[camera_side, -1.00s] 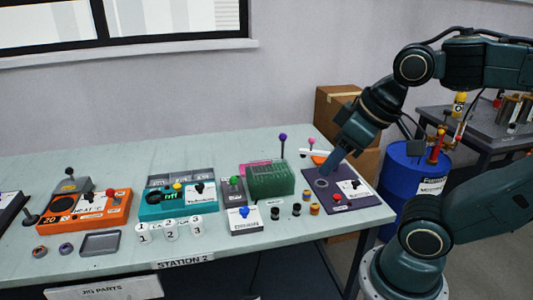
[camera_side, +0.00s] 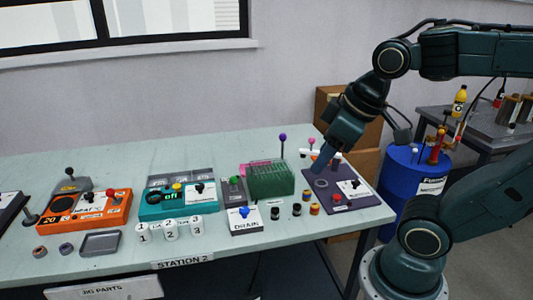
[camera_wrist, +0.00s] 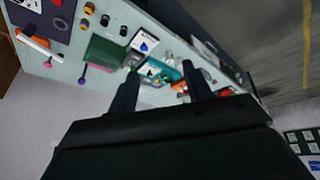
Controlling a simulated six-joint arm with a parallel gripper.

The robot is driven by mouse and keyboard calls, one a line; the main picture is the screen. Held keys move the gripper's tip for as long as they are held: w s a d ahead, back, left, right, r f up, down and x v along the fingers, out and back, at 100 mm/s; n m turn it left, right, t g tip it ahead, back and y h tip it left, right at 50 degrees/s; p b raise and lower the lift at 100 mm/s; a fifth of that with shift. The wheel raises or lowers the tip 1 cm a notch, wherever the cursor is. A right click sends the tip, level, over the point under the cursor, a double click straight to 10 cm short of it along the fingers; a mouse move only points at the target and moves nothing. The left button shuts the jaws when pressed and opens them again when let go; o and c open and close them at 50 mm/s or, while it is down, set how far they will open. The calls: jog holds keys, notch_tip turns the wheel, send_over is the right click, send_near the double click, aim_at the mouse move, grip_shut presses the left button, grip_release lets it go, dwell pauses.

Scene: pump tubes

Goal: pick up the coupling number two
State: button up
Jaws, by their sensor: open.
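A white cylinder marked 2 (camera_side: 170,229), which I take as coupling number two, stands upright on the table in front of the teal box. It is between similar white cylinders marked 1 (camera_side: 143,232) and 3 (camera_side: 196,225). My gripper (camera_side: 322,160) is over the back of the purple panel at the right end of the table, well to the right of the cylinders and apart from them. In the wrist view my gripper's two dark fingers (camera_wrist: 160,88) are spread with nothing held between them. The numbered cylinders are too small there to tell apart.
The purple panel (camera_side: 332,198), green rack (camera_side: 270,182), white drain box (camera_side: 244,222) and several small black and orange rings lie between my gripper and the cylinders. The teal box (camera_side: 178,206) is behind them. A grey tray (camera_side: 101,243) is to their left.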

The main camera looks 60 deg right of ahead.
jog(key=w+d+f+n+g, duration=0.2)
jog(key=w+d+n, duration=0.2)
jog(key=w, duration=0.2)
jog(key=n+g+y, duration=0.2)
jog(key=n+g, duration=0.1)
jog(key=n, duration=0.9)
send_over(297, 206)
jog(key=shift+d+f, duration=0.15)
jog(key=shift+f, duration=6.8)
jog(key=shift+d+f, duration=0.1)
jog(key=shift+f, duration=6.85)
jog(key=shift+a+f, duration=0.2)
jog(key=shift+f, duration=2.4)
